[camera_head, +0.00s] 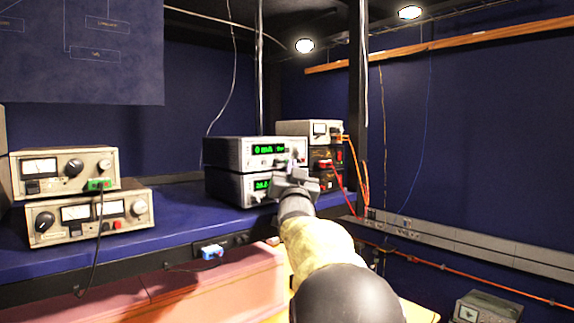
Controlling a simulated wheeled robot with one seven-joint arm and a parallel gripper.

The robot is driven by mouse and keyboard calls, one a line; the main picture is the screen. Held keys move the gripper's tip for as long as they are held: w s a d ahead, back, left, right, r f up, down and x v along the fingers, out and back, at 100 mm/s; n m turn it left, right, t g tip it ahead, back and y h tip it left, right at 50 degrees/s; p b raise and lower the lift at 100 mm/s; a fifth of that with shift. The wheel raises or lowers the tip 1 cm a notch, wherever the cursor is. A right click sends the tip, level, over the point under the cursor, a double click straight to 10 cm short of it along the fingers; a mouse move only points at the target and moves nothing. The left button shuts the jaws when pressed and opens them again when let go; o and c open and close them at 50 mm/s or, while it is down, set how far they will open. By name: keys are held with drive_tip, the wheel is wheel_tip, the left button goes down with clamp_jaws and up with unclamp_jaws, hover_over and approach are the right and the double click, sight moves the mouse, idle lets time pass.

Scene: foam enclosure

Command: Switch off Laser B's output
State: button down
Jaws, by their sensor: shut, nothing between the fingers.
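Two stacked grey instruments with green displays stand on the blue bench in the middle of the head view. The upper instrument (225,153) shows what reads like "0 mA". The lower instrument (228,187) shows a number like "20.0", partly covered by my gripper. No label is legible, so I cannot tell which one is Laser B. My gripper (297,178) is shut and empty, in front of the right side of these two instruments.
Two beige meter units (70,165) (90,215) are stacked on the left of the blue bench (180,210). Another stack (308,128) with red and orange cables stands right of the displays. A dark post (357,120) rises beside it. A reddish box (200,290) lies in front.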

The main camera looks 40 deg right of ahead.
drive_tip(key=shift+f, duration=0.1)
drive_tip(key=shift+s+d+f+b, duration=0.2)
drive_tip(key=shift+s+b, duration=0.25)
drive_tip(key=shift+b, duration=0.15)
drive_tip(key=s, duration=0.1)
drive_tip(key=s+b, duration=0.2)
drive_tip(key=s, duration=0.1)
drive_tip(key=shift+d+r, duration=0.15)
drive_tip(key=shift+r, duration=0.1)
idle(0.5)
